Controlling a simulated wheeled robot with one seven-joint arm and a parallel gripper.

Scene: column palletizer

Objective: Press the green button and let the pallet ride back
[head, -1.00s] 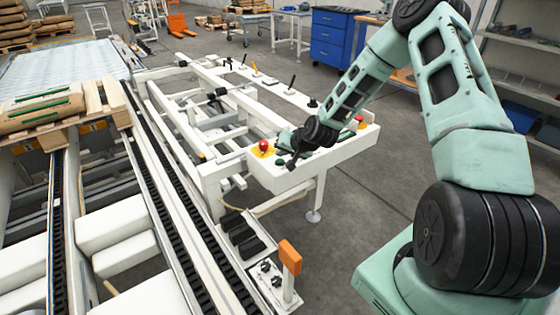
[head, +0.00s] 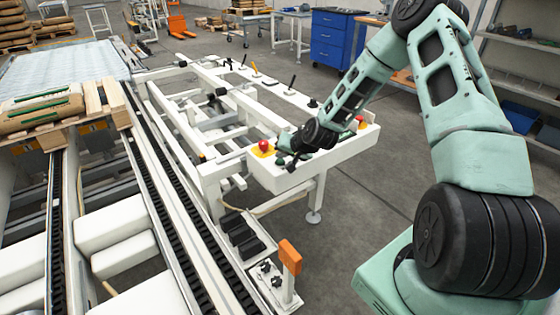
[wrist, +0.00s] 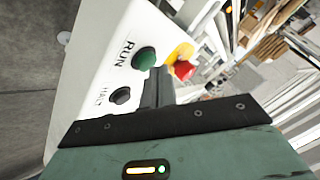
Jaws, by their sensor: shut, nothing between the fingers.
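The green button (wrist: 145,58), marked RUN, is on the white control panel (wrist: 97,62) in the wrist view. It also shows small in the head view (head: 280,162), close to my gripper. My gripper (wrist: 158,72) is shut and empty. Its fingertips are just beside the green button, toward the red button; I cannot tell whether they touch the panel. In the head view my gripper (head: 289,159) is low over the near end of the panel. The wooden pallet (head: 120,104) with brown sacks (head: 40,108) stands on the conveyor at the left.
A red mushroom button (wrist: 184,70) on a yellow base is close to the fingers. A black HALT button (wrist: 121,95) sits beside the green one. Several levers stand along the panel's far part. An orange-topped post (head: 290,257) stands by the conveyor. Floor right of the panel is clear.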

